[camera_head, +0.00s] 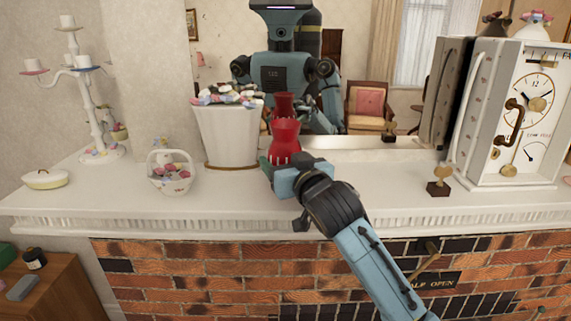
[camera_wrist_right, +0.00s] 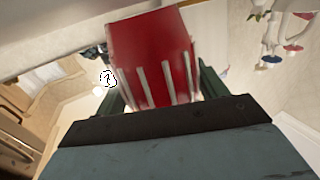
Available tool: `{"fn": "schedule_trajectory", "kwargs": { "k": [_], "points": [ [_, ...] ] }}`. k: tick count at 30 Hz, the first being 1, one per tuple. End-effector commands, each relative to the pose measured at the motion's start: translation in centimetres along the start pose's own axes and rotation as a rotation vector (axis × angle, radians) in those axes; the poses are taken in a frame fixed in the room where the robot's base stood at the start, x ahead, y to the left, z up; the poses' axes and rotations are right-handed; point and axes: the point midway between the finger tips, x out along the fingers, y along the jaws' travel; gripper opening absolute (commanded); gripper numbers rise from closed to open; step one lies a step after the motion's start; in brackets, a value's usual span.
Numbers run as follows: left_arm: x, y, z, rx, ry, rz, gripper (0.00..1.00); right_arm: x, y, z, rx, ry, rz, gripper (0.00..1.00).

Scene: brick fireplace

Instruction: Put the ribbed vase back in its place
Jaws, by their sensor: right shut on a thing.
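The ribbed vase (camera_head: 286,136) is red with pale ribs low on its body. It is upright over the white mantel shelf, just right of the white flower planter. My right gripper (camera_head: 280,170) is shut on the lower part of the vase, reaching in from the front right. In the right wrist view the vase (camera_wrist_right: 155,60) fills the space between the two dark fingers (camera_wrist_right: 158,95). Its base is hidden behind the gripper, so I cannot tell whether it touches the shelf. My left gripper is not in view.
The planter (camera_head: 226,138) stands close left of the vase. A flower basket (camera_head: 170,181), candelabra (camera_head: 100,110) and oval dish (camera_head: 45,180) are further left. A small key-topped stand (camera_head: 439,182) and white clock (camera_head: 515,115) are right. A mirror (camera_head: 360,60) is behind. The shelf's middle right is clear.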

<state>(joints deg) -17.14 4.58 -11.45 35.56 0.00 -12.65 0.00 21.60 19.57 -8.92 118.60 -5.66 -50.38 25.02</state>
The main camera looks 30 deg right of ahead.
Motion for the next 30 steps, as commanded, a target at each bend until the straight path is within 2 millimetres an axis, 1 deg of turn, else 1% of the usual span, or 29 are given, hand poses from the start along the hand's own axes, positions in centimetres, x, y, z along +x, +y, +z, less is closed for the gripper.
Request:
{"fn": "schedule_trajectory", "kwargs": {
  "k": [1,3,12,13,18,27,30],
  "points": [
    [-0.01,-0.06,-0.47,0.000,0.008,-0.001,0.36,-0.05,-0.02,0.29,0.001,0.004,-0.001,0.35],
    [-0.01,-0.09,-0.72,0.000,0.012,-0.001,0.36,-0.05,-0.03,0.50,0.001,0.006,-0.002,0.35],
    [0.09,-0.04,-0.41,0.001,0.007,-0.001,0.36,-0.04,-0.04,0.70,0.001,0.006,-0.001,0.35],
    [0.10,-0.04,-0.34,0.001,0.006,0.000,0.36,-0.02,-0.04,0.89,0.001,0.002,-0.001,0.73],
    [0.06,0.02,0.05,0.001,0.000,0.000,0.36,-0.02,-0.04,0.82,0.001,0.002,-0.001,0.93],
    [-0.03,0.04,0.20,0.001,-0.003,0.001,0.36,-0.02,-0.02,0.59,0.000,0.003,-0.001,0.93],
    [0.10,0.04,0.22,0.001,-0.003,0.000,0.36,-0.60,-0.04,0.65,0.001,0.003,-0.002,0.93]
  ]
}}
